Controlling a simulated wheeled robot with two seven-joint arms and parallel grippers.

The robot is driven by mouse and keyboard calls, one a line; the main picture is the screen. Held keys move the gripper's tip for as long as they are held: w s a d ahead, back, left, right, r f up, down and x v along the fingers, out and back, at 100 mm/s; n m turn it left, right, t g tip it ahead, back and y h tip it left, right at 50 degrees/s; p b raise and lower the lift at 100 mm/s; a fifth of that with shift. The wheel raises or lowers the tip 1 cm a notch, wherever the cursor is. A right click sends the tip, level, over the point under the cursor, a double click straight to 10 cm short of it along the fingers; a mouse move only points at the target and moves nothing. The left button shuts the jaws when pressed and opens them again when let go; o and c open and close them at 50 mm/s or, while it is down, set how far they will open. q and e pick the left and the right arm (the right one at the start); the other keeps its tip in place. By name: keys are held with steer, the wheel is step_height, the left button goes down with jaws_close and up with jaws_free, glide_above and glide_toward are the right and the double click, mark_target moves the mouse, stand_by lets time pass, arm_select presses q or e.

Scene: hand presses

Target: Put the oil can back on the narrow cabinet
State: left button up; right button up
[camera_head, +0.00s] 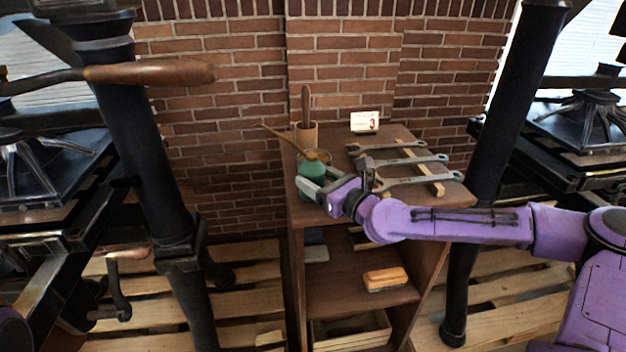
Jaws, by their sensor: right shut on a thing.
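The oil can (313,169) has a green body and a long thin brass spout pointing up to the left. It is at the left side of the narrow cabinet's wooden top (345,216). My right gripper (309,186) reaches in from the right and is shut on the oil can. The fingers hide the can's lower part, so I cannot tell whether its base touches the top. My left gripper is out of view; only a bit of purple arm shows at the lower left edge.
On the cabinet top, several wrenches (408,160) lie on wooden strips, beside a small card (364,121). A brush (385,279) lies on the shelf below. Black presses (150,150) flank the cabinet; a brick wall stands behind.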

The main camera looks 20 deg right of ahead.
steer(key=o, duration=1.4)
steer(key=shift+r+p, duration=0.2)
steer(key=shift+p, duration=0.25)
steer(key=shift+s+d+f, duration=0.15)
steer(key=shift+s+f, duration=0.05)
steer(key=shift+s, duration=0.05)
steer(key=v, duration=0.3)
steer(key=shift+s+d+r+b, duration=0.1)
steer(key=shift+s+d+b, duration=0.1)
steer(key=shift+b, duration=0.1)
steer(key=p+v, duration=0.2)
steer(key=v, duration=0.4)
steer(key=shift+s, duration=0.2)
